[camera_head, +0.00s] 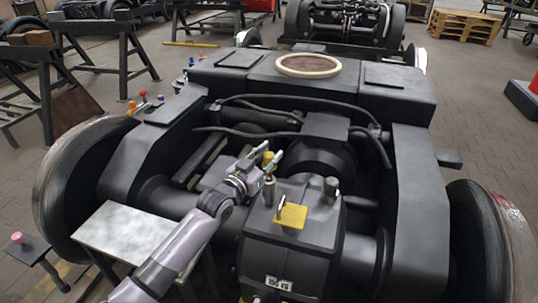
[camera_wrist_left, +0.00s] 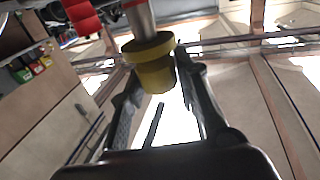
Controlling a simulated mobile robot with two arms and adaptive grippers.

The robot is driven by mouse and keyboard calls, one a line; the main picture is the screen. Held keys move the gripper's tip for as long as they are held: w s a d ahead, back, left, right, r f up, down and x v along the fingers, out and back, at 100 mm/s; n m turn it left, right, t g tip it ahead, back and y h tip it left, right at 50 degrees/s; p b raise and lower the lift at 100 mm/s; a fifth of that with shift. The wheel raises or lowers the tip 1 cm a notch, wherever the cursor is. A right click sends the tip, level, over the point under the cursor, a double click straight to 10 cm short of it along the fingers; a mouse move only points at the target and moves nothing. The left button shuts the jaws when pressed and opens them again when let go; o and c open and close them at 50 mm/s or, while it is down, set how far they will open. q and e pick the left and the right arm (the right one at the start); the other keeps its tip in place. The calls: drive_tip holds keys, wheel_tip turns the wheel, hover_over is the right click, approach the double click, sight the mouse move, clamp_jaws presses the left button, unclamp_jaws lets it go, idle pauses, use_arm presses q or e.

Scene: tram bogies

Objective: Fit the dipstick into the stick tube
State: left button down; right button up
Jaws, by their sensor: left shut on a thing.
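My left gripper (camera_head: 268,157) reaches in from the left, above the open middle of the bogie frame, just behind the dark gearbox (camera_head: 312,235). It is shut on a yellow-headed piece (camera_head: 267,157), which looks like the dipstick. In the left wrist view its yellow collar (camera_wrist_left: 150,66) sits between my fingers (camera_wrist_left: 165,95), with a grey cylindrical part above it. A thin dark strip shows between the fingers; I cannot tell whether it belongs to the dipstick. Two short grey cylinders stand on the gearbox, left (camera_head: 269,191) and right (camera_head: 331,188); I cannot tell which is the stick tube. My right gripper is not in view.
A yellow plate (camera_head: 291,215) lies on the gearbox top between the cylinders. Black hoses (camera_head: 250,132) cross the frame behind my gripper. Large wheels stand left (camera_head: 80,185) and right (camera_head: 490,240). A pale table (camera_head: 125,235) stands at front left.

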use_arm(q)
drive_tip(key=shift+f+b, duration=0.85)
drive_tip(key=shift+f, duration=0.45)
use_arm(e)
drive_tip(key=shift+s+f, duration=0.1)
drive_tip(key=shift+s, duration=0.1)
use_arm(q)
drive_tip(key=shift+f, duration=0.25)
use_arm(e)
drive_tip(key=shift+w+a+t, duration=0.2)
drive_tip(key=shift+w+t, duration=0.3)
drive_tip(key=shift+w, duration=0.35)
use_arm(q)
drive_tip(key=shift+f+b, duration=0.25)
drive_tip(key=shift+b, duration=0.1)
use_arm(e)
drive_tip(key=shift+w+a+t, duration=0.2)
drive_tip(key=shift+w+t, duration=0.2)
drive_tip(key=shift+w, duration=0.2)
